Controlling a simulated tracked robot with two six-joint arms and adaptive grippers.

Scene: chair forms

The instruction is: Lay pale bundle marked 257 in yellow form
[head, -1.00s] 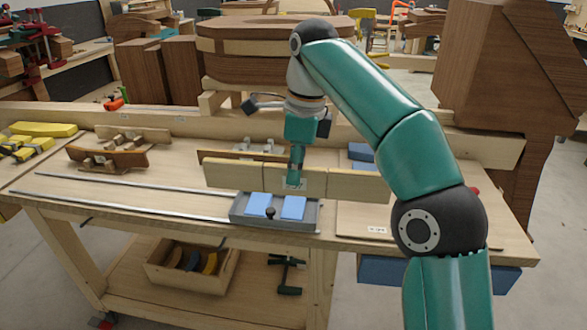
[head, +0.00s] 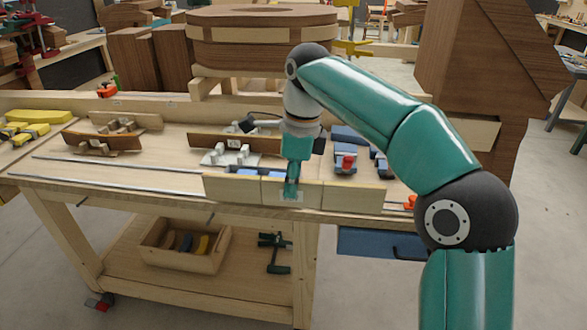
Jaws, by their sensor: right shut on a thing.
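The pale bundle (head: 235,189) is a long, flat stack of light wood with dark bands and a small label near its middle. My right gripper (head: 291,186) points down and is shut on the middle of it. The bundle is held roughly level across the bench's front edge in the picture. The label's number is too small to read. Yellow pieces (head: 38,117) lie at the far left; I cannot tell whether one is the yellow form. My left gripper is not in view.
The workbench (head: 140,178) carries brown curved forms (head: 103,143), metal rails and a red-handled blue clamp (head: 345,163). A tray's blue pads (head: 246,172) show partly behind the bundle. A wooden box (head: 185,246) stands on the shelf below. A large brown form stands behind the bench.

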